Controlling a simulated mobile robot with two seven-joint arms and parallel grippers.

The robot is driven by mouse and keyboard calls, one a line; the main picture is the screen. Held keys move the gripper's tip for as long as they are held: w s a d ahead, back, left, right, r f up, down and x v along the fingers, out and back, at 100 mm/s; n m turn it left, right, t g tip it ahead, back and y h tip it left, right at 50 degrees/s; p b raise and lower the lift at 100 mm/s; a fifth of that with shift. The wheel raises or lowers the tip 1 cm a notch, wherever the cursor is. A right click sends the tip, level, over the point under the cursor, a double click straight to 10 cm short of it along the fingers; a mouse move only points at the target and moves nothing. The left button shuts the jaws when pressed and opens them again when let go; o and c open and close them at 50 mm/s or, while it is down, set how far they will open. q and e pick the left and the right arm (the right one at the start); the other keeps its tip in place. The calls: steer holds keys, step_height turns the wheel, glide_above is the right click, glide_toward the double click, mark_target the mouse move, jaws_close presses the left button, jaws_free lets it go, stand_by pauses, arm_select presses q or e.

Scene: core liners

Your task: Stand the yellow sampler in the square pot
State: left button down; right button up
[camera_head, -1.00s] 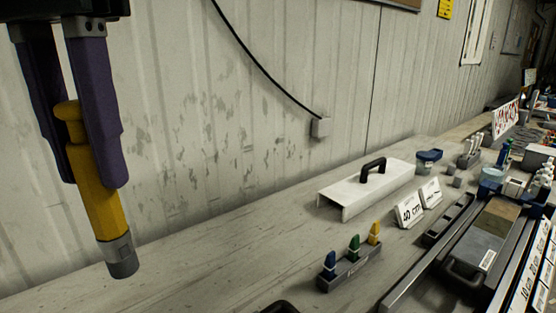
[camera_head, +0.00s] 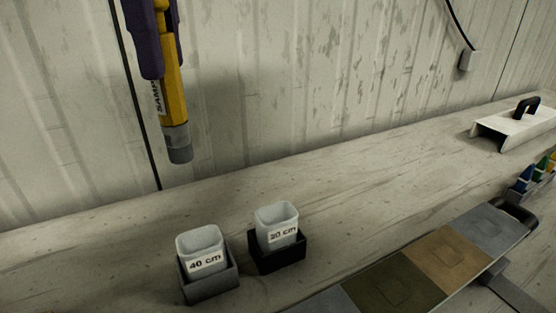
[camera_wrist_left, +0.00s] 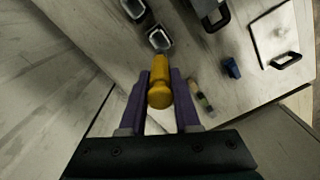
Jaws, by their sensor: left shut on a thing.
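The yellow sampler (camera_head: 174,95) hangs nearly upright, slightly tilted, with its grey end down, in front of the wall and above the bench. My left gripper (camera_head: 166,68) is shut on its upper part; the left wrist view shows the sampler's round yellow head (camera_wrist_left: 159,96) between the purple fingers. Two squarish white cups stand below and to the right: one labelled "40 cm" (camera_head: 199,242) in a grey square holder (camera_head: 211,286), one with a less clear label (camera_head: 275,220) in a black holder (camera_head: 280,258). I cannot tell which is the square pot. My right gripper is out of view.
A tray of coloured core sections (camera_head: 447,252) lies at the front right. A white cover with a black handle (camera_head: 512,128) and a rack of coloured pegs (camera_head: 530,180) stand farther right. The bench between the wall and the cups is clear.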

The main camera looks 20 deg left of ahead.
mark_target(172, 130)
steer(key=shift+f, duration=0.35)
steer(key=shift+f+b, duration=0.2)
steer(key=shift+b, duration=0.1)
arm_select(q)
steer(key=shift+n, duration=0.9)
step_height(172, 130, down, 8)
steer(key=shift+a+b, duration=0.15)
steer(key=shift+b, duration=0.75)
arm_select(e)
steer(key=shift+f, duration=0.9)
arm_select(q)
step_height(172, 130, down, 13)
steer(key=shift+r, duration=0.2)
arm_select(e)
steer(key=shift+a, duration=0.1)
arm_select(q)
steer(key=c, duration=0.6)
jaws_free()
steer(key=shift+a, duration=0.1)
step_height(172, 130, up, 12)
steer(key=shift+r, duration=0.1)
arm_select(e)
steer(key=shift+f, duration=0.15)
